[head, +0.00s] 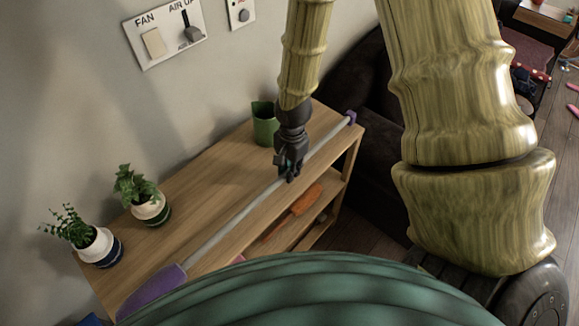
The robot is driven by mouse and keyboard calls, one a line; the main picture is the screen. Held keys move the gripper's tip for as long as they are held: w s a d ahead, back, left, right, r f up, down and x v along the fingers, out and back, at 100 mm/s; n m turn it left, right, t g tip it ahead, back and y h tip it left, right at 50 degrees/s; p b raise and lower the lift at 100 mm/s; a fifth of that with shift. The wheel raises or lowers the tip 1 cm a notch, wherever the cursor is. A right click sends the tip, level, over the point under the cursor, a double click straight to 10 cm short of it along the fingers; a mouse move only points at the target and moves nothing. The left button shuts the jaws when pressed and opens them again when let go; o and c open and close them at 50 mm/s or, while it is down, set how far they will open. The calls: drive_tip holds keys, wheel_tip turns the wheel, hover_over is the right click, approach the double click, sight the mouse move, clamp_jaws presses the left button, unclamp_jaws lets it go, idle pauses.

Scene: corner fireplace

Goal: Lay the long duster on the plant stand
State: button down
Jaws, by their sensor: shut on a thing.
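The long duster has a thin grey pole (235,220), a purple head (152,290) at the lower left and a small purple end (351,117) at the upper right. It lies lengthwise along the front part of the wooden plant stand (205,180), or just above it; I cannot tell whether it touches the top. My gripper (289,174) points down and is shut on the pole a little right of its middle. The fingertips partly hide the pole there.
Two potted plants (150,208) (97,247) stand at the stand's left end. A green cup (265,124) stands behind my gripper. An orange object (306,199) lies on a lower shelf. A wall with switches (163,37) is behind; a dark sofa (350,85) is beyond the right end.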

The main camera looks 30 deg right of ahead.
drive_tip(key=shift+f+b, duration=0.3)
drive_tip(key=shift+f, duration=0.5)
idle(0.8)
drive_tip(key=c, duration=1.3)
unclamp_jaws()
drive_tip(key=shift+r, duration=0.1)
drive_tip(key=shift+w+d+r, duration=0.1)
drive_tip(key=shift+d+r, duration=0.05)
drive_tip(key=shift+r, duration=2.85)
drive_tip(key=shift+d+r, duration=0.15)
drive_tip(key=shift+r, duration=2.8)
